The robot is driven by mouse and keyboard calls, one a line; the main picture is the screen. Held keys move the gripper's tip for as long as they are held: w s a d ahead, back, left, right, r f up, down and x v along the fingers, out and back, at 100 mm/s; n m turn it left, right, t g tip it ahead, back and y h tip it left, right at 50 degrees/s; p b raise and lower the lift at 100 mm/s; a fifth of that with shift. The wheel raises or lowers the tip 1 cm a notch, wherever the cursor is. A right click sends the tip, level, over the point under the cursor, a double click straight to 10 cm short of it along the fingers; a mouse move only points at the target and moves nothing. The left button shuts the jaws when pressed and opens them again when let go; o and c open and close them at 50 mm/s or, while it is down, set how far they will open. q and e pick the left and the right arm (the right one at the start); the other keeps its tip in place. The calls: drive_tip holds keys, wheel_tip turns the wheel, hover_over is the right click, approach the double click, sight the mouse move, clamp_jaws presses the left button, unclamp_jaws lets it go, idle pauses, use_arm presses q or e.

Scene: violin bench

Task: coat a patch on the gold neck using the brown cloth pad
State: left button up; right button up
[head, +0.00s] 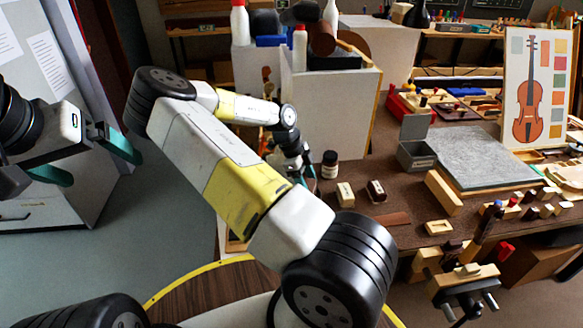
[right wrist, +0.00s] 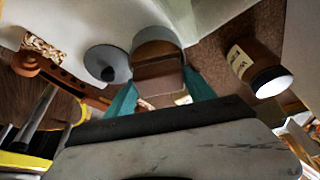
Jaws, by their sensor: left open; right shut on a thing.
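My right gripper (right wrist: 160,100) has its teal fingers shut on a brown object that appears to be the brown cloth pad (right wrist: 158,80). In the head view, my right gripper (head: 303,177) is low at the bench's left end, largely hidden by my arm. A violin neck with a reddish-brown scroll (right wrist: 26,63) lies left of the fingers in the right wrist view, apart from the pad. I cannot tell whether it is the gold neck. My left gripper (head: 92,160) is open and empty, away from the bench at the left.
A dark jar with a pale label and white cap (right wrist: 243,64) stands right of my right gripper; the head view also shows it (head: 330,165). A grey cylinder (right wrist: 157,42) and grey disc (right wrist: 107,62) are close beyond the fingers. Small wooden blocks (head: 345,194) lie on the bench.

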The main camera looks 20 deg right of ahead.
sight(309, 184)
drive_tip(key=shift+f, duration=0.5)
idle(1.1)
drive_tip(key=shift+r, duration=3.55)
